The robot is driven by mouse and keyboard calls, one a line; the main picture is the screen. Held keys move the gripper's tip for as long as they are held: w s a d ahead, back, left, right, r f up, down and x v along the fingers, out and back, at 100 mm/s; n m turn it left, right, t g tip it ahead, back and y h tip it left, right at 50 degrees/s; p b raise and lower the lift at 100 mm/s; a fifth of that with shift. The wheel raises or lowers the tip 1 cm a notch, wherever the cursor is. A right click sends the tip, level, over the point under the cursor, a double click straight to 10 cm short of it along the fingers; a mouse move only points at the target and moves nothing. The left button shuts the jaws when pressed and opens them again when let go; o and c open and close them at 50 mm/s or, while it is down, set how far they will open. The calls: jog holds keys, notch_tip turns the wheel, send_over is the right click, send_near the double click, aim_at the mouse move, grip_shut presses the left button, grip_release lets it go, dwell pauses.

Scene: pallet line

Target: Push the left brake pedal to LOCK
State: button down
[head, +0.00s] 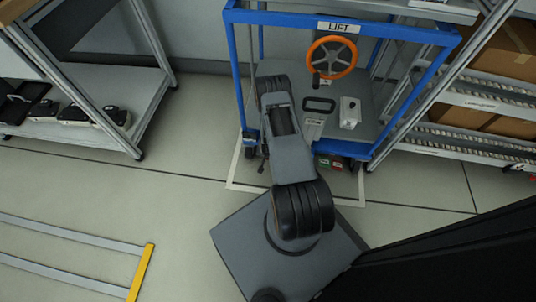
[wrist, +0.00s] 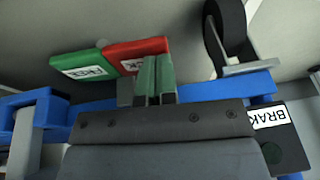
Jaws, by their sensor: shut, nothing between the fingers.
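In the wrist view a brake pedal has a green pad (wrist: 75,66) with a white label reading FREE, and a red pad (wrist: 136,50) beside it, its label partly covered. My gripper (wrist: 154,62) is shut and empty, its green-faced fingertips overlapping the red pad's lower edge. Whether they touch is unclear, as is the pedal's tilt. The head view shows a red-and-green pedal (head: 330,163) low on the blue-framed lift cart (head: 237,80).
A caster wheel (wrist: 222,35) stands close right of the red pad, beside a blue frame bar (wrist: 225,87). A partly cut-off brake sign (wrist: 272,118) is at the right. The cart carries an orange handwheel (head: 332,57).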

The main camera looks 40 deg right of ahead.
jog(key=shift+w+a+f+b, duration=0.25)
jog(key=shift+a+f+b, duration=0.05)
jog(key=shift+f+b, duration=0.35)
jog(key=a+r+p, duration=0.4)
jog(key=r+p, duration=0.3)
jog(key=r, duration=0.2)
jog(key=shift+w+a, duration=0.3)
jog(key=shift+a, duration=0.05)
jog(key=shift+f, duration=0.1)
dwell(0.3)
